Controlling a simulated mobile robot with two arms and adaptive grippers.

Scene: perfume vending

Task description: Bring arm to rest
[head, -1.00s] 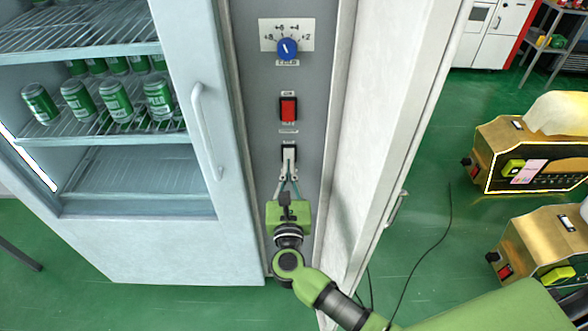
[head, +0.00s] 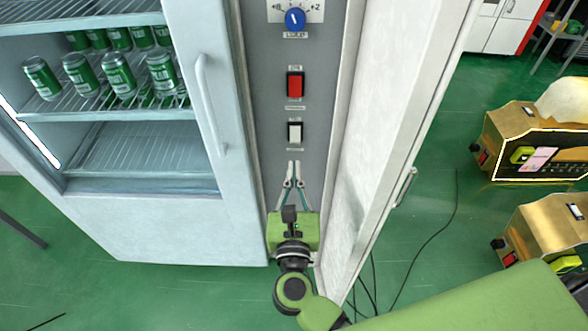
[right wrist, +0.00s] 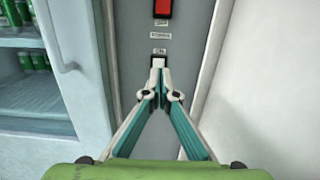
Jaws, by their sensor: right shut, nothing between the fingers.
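My right arm reaches up from the bottom right in the head view. Its green right gripper (head: 294,165) is shut and empty, in front of the grey control panel (head: 270,105). The fingertips are just below a white switch (head: 295,131) and apart from it in the head view. In the right wrist view the closed fingertips (right wrist: 158,73) show right under the same white switch (right wrist: 158,61), and the gap in depth is hard to tell. My left gripper is not in view.
A glass-front fridge with green cans (head: 115,72) and a door handle (head: 210,105) stands at left. An open white panel door (head: 385,130) is close on the right. A red switch (head: 295,85) and blue knob (head: 295,19) sit above. Gold machines (head: 535,140) stand at right.

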